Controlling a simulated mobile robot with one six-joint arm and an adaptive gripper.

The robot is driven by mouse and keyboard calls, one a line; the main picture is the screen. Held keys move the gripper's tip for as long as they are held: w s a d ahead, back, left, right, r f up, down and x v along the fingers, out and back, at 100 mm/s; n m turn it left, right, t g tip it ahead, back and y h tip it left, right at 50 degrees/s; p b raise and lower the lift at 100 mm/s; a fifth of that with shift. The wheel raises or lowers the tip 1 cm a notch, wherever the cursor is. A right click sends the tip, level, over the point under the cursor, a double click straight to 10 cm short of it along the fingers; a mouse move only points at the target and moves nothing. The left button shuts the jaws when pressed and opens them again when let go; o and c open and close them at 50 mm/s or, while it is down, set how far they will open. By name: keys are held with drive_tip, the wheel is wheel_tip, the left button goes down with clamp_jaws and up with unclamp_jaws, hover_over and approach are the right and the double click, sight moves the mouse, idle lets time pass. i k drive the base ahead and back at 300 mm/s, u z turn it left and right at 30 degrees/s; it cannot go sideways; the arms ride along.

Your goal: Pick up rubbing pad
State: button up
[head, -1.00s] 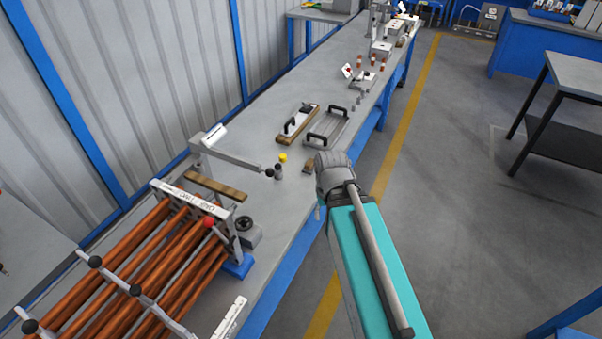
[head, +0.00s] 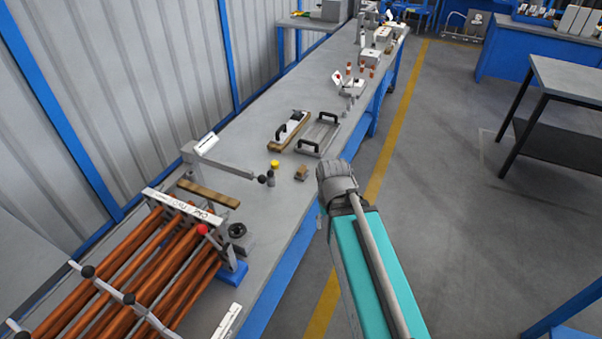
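A small brown block (head: 301,172) lies on the grey workbench (head: 240,125) near its right edge. It may be the rubbing pad; the frames do not settle this. A longer wooden-edged board with black handles (head: 290,131) lies farther back. My arm reaches up from the lower right, and its grey joint is just right of the brown block, over the bench's edge or the floor. My gripper's fingers do not show, so I see nothing held.
A rack of copper-coloured tubes (head: 150,265) fills the bench's near left. A grey handled tray (head: 318,135) lies beside the board. A yellow-topped piece (head: 275,164) and a ball-ended lever (head: 228,163) stand near the block.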

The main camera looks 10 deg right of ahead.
sight(302, 172)
drive_tip(key=z, duration=0.05)
drive_tip(key=i, duration=0.9)
drive_tip(key=u, duration=0.05)
